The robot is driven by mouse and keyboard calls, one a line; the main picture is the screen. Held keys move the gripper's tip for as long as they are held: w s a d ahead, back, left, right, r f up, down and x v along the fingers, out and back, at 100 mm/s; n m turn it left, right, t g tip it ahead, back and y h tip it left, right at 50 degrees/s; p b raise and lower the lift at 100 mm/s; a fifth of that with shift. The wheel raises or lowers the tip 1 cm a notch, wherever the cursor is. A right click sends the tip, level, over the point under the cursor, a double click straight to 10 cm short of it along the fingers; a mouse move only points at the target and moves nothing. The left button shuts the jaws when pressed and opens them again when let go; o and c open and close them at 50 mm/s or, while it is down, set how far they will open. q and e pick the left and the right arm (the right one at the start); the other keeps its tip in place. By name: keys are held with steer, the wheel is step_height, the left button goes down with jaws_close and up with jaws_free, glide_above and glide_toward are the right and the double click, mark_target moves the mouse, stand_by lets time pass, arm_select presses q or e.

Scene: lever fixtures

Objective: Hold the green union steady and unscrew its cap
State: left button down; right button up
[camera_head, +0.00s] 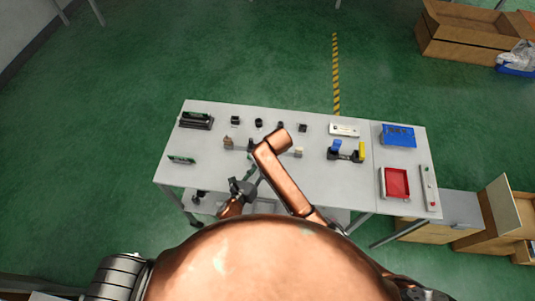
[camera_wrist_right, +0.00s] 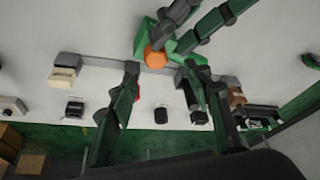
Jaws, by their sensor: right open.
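The green union (camera_wrist_right: 143,40) shows at the top middle of the right wrist view, with its orange cap (camera_wrist_right: 155,57) facing my right gripper. My right gripper (camera_wrist_right: 160,82) is open and empty. Its two fingers stand wide apart, short of the cap and on either side of it. My left gripper (camera_wrist_right: 186,32) comes in from the top of that view, its fingertips at the union; whether they are closed on it is unclear. In the head view my left gripper (camera_head: 248,178) is over the table's front middle. My right arm hides the right gripper there.
The light table (camera_head: 320,185) carries small black fixtures along its back, a blue and yellow device (camera_head: 345,153), a blue bin (camera_head: 398,136) and a red tray (camera_head: 397,183) at the right. A green-and-black part (camera_head: 182,159) lies at the left. The front left is clear.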

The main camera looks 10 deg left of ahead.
steer(key=shift+f, duration=0.2)
steer(key=shift+f, duration=1.4)
steer(key=shift+c, duration=0.6)
jaws_close()
steer(key=n+y, duration=0.1)
steer(key=n, duration=0.2)
steer(key=shift+w+d+r+g, duration=0.1)
steer(key=shift+g, duration=0.3)
steer(key=shift+n+g+y, duration=0.3)
steer(key=shift+n, duration=0.8)
